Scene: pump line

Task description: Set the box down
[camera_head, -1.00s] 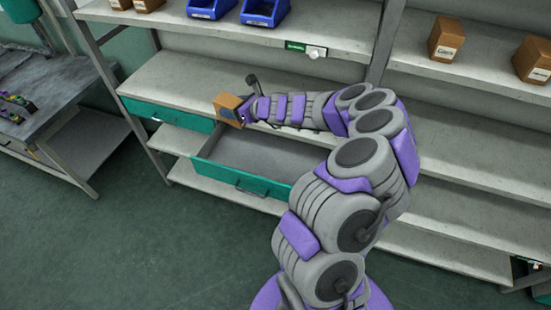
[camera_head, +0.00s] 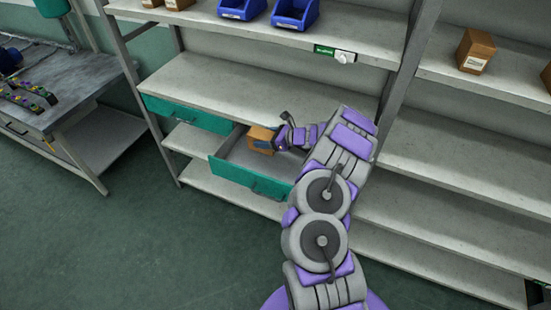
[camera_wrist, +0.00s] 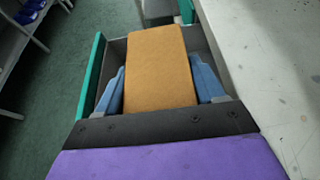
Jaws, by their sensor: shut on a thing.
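The orange-brown box (camera_head: 261,139) with a pale label is at the open grey drawer with a teal front (camera_head: 250,178), over or inside its left part. In the wrist view the box (camera_wrist: 160,70) fills the space between the two blue fingers of my gripper (camera_wrist: 166,88), which is shut on it. The drawer's grey walls and teal front (camera_wrist: 92,75) show around the box there. My gripper (camera_head: 279,139) reaches in from the right in the head view. I cannot tell whether the box touches the drawer floor.
A closed teal drawer (camera_head: 186,113) is to the left of the open one. A shelf board (camera_head: 240,85) lies just above the drawers. Blue bins (camera_head: 295,14) and another box (camera_head: 475,50) stand on higher shelves. A workbench (camera_head: 75,85) stands at the left.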

